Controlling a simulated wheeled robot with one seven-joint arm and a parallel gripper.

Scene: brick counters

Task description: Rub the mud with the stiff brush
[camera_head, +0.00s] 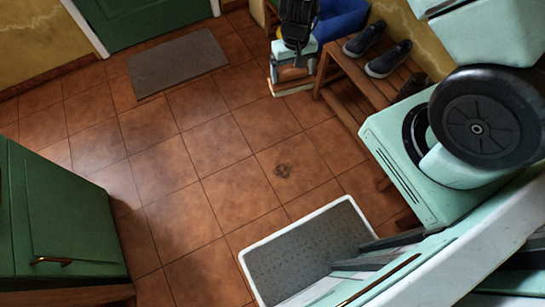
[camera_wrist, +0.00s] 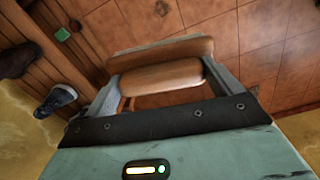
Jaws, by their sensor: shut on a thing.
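The mud is a small dark brown patch (camera_head: 283,170) on the terracotta tile floor. It also shows at the top of the wrist view (camera_wrist: 161,8). My gripper (camera_head: 292,74) is at the top middle of the head view, behind the mud and apart from it. In the wrist view my gripper (camera_wrist: 167,84) is shut on the stiff brush, with a finger at each end of its rounded wooden handle (camera_wrist: 160,79).
A slatted wooden bench (camera_head: 352,85) with dark shoes (camera_head: 388,59) stands right of my gripper. A blue bin (camera_head: 341,18) is behind. A grey doormat (camera_head: 177,63) lies before the green door. A green cabinet (camera_head: 55,220) stands at left. The tiles around the mud are clear.

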